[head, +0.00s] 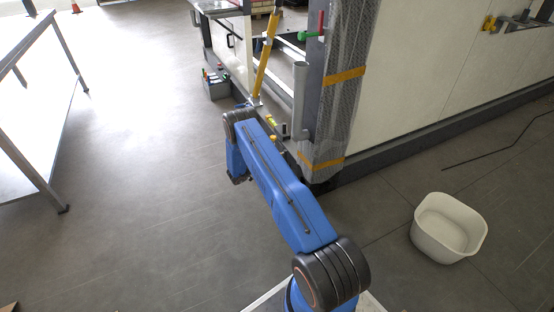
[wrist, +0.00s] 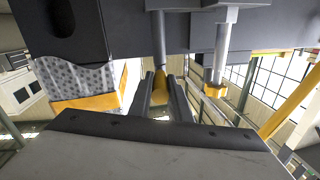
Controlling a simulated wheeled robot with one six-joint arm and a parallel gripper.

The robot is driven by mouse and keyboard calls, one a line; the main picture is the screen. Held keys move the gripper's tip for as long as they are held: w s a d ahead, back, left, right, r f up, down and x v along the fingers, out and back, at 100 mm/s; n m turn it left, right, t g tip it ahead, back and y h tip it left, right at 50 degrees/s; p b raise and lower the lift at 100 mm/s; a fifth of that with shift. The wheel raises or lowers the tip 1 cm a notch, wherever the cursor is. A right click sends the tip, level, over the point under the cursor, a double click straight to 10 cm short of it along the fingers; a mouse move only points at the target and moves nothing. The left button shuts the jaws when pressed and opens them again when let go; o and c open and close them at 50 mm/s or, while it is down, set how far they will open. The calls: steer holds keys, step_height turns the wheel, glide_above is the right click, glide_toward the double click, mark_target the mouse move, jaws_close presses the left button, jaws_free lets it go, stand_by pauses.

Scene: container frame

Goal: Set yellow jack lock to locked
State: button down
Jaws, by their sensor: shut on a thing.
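My gripper (wrist: 162,92) is in the middle of the wrist view, with its two dark fingers on either side of a yellow piece. I take this piece for the yellow jack lock (wrist: 160,78). It sits at the end of a grey rod, and the fingers hide part of it. A second yellow piece (wrist: 215,89) on another grey rod is to its right, apart from the fingers. Whether the lock is locked cannot be told.
The wrapped corner post (head: 338,110) with orange straps stands right of my wrist. A yellow pole (head: 264,66) leans behind it. A grey toolbox (head: 216,88) is on the floor. A white tub (head: 447,228) stands at the right and a table (head: 30,110) at the left.

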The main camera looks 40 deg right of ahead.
steer(key=shift+w+m+g, duration=0.35)
steer(key=shift+m+g, duration=0.15)
steer(key=shift+g, duration=0.4)
steer(key=c, duration=1.6)
jaws_free()
steer(key=shift+c, duration=0.2)
steer(key=w+a, duration=0.2)
steer(key=a, duration=1.5)
steer(key=shift+w, duration=0.2)
steer(key=shift+a, duration=0.1)
